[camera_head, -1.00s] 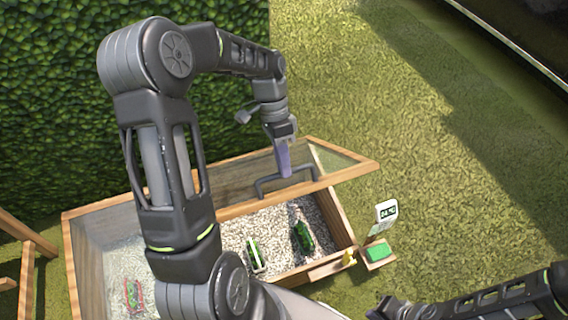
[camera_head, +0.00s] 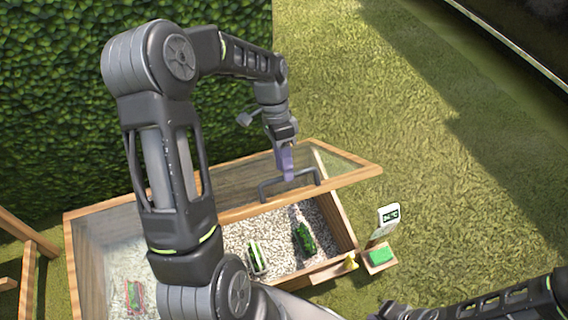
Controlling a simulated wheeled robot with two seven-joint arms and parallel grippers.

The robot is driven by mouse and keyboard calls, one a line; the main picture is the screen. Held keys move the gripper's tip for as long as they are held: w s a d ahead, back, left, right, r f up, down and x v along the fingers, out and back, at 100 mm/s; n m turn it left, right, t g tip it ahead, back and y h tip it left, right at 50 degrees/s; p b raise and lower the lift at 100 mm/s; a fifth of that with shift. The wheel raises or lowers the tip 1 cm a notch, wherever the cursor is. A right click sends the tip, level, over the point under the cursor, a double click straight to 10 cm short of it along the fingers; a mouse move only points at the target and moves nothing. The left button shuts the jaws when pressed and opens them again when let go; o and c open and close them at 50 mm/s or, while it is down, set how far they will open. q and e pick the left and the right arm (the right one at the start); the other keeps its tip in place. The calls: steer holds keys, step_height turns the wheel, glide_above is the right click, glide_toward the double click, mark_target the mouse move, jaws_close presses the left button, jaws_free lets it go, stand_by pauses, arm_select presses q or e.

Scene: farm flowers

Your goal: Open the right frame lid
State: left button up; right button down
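The right frame lid (camera_head: 345,181) is a wood-edged glass panel. It is tilted up at the right part of the wooden cold frame (camera_head: 340,215), and the gravel bed inside shows below it. A dark bar handle (camera_head: 268,190) stands on the lid's front edge. My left gripper (camera_head: 286,165) is at the handle, its purplish fingers close together at the bar. I cannot tell whether they clasp it or only touch it. My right arm (camera_head: 480,300) comes in at the bottom right; its gripper cannot be made out clearly.
Two green-labelled items (camera_head: 304,240) lie on the gravel. A small display (camera_head: 389,217) and a green block (camera_head: 381,256) stand right of the frame. A hedge (camera_head: 60,100) rises behind at left. Open grass lies to the right.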

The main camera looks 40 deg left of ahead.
arm_select(q)
steer(key=v, duration=0.7)
steer(key=shift+a+r+p, duration=0.15)
steer(key=shift+r+p, duration=0.2)
steer(key=shift+p, duration=0.1)
steer(key=shift+w, duration=0.15)
